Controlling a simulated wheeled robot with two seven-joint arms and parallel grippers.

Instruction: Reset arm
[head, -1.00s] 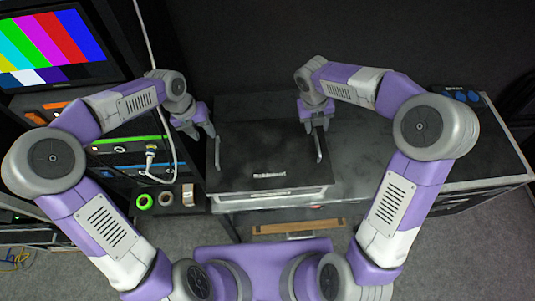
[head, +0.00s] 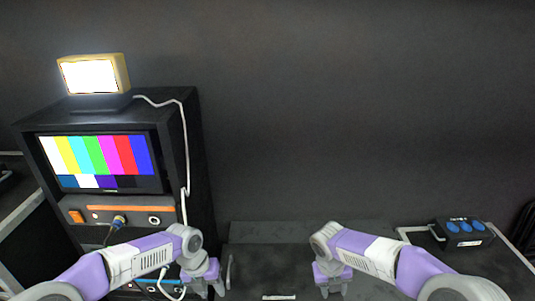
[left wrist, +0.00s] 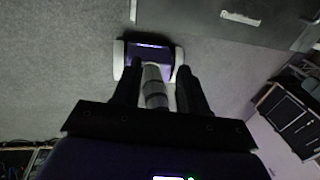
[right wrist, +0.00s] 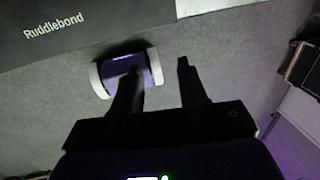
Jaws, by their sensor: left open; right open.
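My left gripper (head: 208,291) is at the lower edge of the head view, open and empty, just left of the dark case's (head: 275,262) left handle (head: 229,272). My right gripper (head: 334,290) is open and empty near the case's right side. Both point downward. In the left wrist view the two fingers (left wrist: 157,75) stand apart with nothing held between them. In the right wrist view the fingers (right wrist: 158,72) are also apart and empty. The front of the case is cut off in the head view.
A rack (head: 196,150) at left holds a monitor (head: 100,162) with colour bars. A lit lamp (head: 92,75) stands on top, with a white cable (head: 184,130) hanging down. A black box with blue buttons (head: 464,231) lies at right. The wall space between is clear.

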